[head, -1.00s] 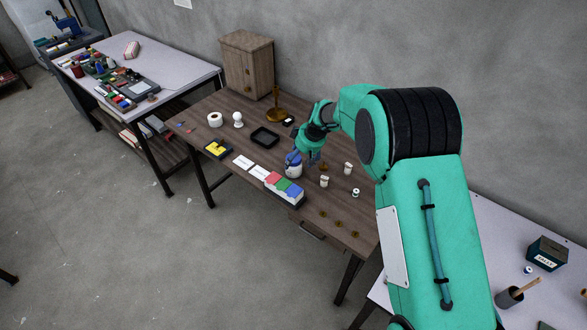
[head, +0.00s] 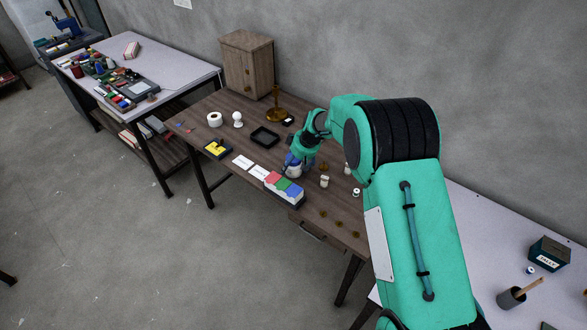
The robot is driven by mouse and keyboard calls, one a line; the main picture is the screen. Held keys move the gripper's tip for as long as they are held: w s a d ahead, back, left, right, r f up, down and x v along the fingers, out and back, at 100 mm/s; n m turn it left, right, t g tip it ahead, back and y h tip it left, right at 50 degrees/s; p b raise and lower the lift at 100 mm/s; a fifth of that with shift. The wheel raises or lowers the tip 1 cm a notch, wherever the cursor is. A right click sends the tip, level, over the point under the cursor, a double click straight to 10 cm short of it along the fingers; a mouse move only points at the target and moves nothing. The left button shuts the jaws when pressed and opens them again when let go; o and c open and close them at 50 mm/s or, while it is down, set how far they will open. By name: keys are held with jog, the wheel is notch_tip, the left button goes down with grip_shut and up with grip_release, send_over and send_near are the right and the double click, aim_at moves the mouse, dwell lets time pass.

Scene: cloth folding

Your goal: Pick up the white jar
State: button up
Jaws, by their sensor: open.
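A white rounded jar (head: 293,172) stands on the wooden table, just behind the box with red, green and blue parts. My gripper (head: 299,165) points down at the jar, its bluish fingers close to the jar's upper part and partly hiding it. The fingers are open. I cannot tell whether they touch the jar. Smaller white containers also stand on the table to the right: one (head: 324,181) in the open and one (head: 356,192) by my arm's edge.
The red, green and blue box (head: 284,189) stands close in front of the jar. A black tray (head: 265,137), a brass stand (head: 277,113), white cards (head: 243,162) and a yellow-black item (head: 217,148) lie further left. Small brass pieces (head: 340,226) lie at the front right.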

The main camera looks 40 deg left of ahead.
jog(key=shift+a+f, duration=0.15)
jog(key=shift+f, duration=0.05)
dwell(0.5)
jog(key=c, duration=1.5)
jog(key=shift+o, duration=0.2)
jog(key=shift+r, duration=0.15)
jog(key=shift+r+p, duration=0.9)
jog(key=shift+r, duration=4)
